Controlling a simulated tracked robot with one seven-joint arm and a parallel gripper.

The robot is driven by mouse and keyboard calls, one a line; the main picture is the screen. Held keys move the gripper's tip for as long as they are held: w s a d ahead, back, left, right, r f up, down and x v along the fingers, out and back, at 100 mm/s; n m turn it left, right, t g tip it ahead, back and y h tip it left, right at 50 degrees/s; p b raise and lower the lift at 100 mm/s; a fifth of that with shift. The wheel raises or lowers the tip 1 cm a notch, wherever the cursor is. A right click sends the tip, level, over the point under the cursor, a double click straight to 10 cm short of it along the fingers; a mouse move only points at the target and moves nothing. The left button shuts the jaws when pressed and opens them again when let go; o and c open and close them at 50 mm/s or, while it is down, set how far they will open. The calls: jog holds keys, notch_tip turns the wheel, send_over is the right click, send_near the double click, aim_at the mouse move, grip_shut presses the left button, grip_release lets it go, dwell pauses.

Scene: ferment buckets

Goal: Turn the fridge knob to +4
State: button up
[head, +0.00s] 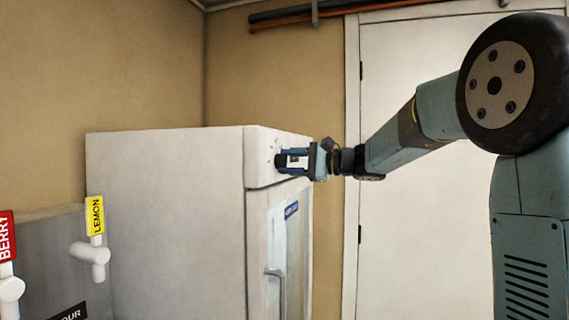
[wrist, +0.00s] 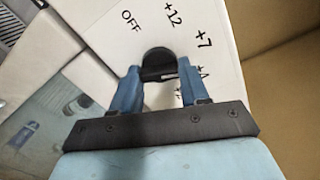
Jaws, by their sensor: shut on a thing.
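The white fridge (head: 170,220) stands left of centre in the head view, its control panel (head: 262,148) at the top of its front. In the wrist view the black round knob (wrist: 157,58) sits on the white dial panel (wrist: 185,15). The marks OFF, +12 and +7 show around it. The +4 mark (wrist: 203,74) is partly covered by the right finger, and another mark below it is mostly hidden. My gripper (head: 287,159) is at the panel, its blue fingers (wrist: 157,76) shut on the knob from both sides. Which mark the knob points to I cannot tell.
The fridge door has a vertical handle (head: 276,288) below the panel. Taps with a yellow LEMON label (head: 95,215) and a red BERRY label (head: 7,236) stand at the left. A white door (head: 420,230) is behind my arm. Pipes (head: 330,14) run along the top wall.

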jog(key=m, duration=0.4)
jog(key=shift+w+d+f+m, duration=0.1)
jog(key=shift+d+m, duration=0.05)
jog(key=shift+m, duration=0.15)
dwell(0.5)
jog(key=o, duration=1.1)
jog(key=shift+c, duration=0.2)
jog(key=v, duration=1.3)
jog(key=shift+d, duration=0.35)
